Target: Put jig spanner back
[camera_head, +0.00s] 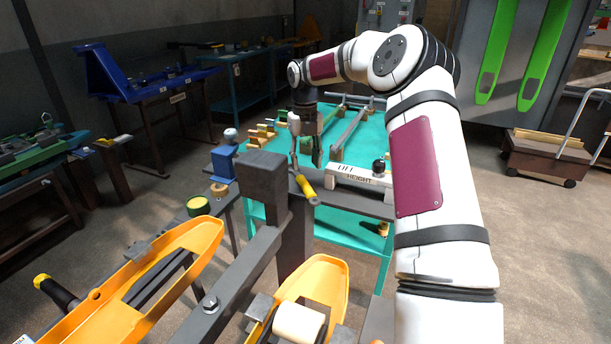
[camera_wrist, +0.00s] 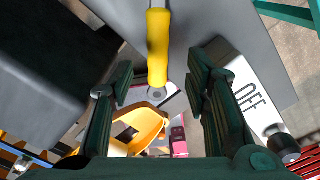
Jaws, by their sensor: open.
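The jig spanner, with a yellow handle (camera_head: 305,186) and a metal shaft, is at the near-left edge of the grey top in the head view. In the wrist view its yellow handle (camera_wrist: 158,48) points down the picture between my fingers, towards the palm, and its shaft runs off the top edge. My gripper (camera_wrist: 160,92) is open, with one dark green finger on each side of the handle and gaps on both sides. In the head view my gripper (camera_head: 305,150) is small and partly hidden, close to the spanner. I cannot tell whether it touches the spanner.
A white block marked OFF HEIGHT (camera_head: 352,174) stands right of the spanner; it also shows in the wrist view (camera_wrist: 252,95). A dark grey post (camera_head: 264,180) stands close on the left. Yellow-orange brackets (camera_head: 322,280) are in front. A teal table (camera_head: 372,140) lies behind.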

